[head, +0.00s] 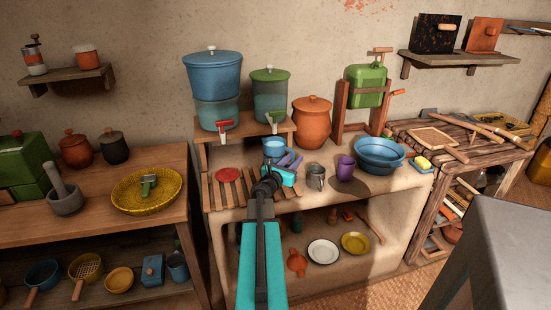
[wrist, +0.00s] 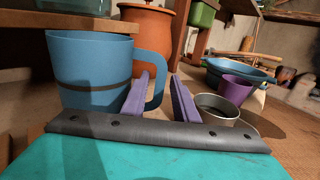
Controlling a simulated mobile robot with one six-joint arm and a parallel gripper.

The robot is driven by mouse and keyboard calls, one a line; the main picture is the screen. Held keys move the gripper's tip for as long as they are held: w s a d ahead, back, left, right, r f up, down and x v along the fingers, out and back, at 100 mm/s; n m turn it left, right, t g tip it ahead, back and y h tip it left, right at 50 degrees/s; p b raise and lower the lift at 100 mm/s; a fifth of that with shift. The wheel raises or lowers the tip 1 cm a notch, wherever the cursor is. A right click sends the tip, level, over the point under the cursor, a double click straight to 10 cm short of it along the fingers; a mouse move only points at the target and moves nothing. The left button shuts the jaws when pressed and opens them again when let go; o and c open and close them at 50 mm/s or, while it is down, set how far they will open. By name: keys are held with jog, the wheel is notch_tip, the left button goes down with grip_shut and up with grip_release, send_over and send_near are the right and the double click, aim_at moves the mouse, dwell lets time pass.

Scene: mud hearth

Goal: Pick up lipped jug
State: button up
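A blue jug with a dark band and a loop handle, which I take as the lipped jug (head: 273,146), stands upright under the taps of the blue and green water containers. It is large at the left of the wrist view (wrist: 88,62). Its pouring lip cannot be made out. My gripper (head: 291,160) is close to the jug, with its purple fingers (wrist: 160,95) apart and nothing held. In the wrist view the left finger overlaps part of the handle, and the handle's outer edge shows in the gap between the fingers. I cannot tell whether they touch.
To the right are a metal mug (head: 316,177), a purple cup (head: 345,168) and a blue basin (head: 380,155). An orange clay pot (head: 312,122) stands behind.

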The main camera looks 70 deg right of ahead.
jog(key=shift+c, duration=0.6)
grip_shut()
jog(key=shift+r, duration=0.1)
dwell(0.6)
